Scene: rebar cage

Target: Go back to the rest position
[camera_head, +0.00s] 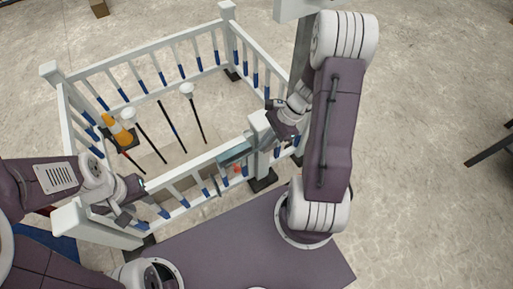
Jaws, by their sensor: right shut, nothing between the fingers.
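My left arm reaches in from the left, and its gripper (128,207) hangs by the near white rail, close to the near left post (85,225). Its fingers are small and dark, and I cannot tell whether they are open or shut. My right arm is folded up high on the right, with its elbow at the top of the view. Its gripper (281,133) is shut and empty, close to the top of the near right post (260,143). I cannot tell whether it touches the post.
A white fence with blue-banded bars encloses floor with thin rods (170,124) and an orange-and-white cone (118,131). A teal tray-like thing (236,153) is at the near rail. A brown box (99,8) lies far left. Concrete floor at right (420,90) is mostly clear.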

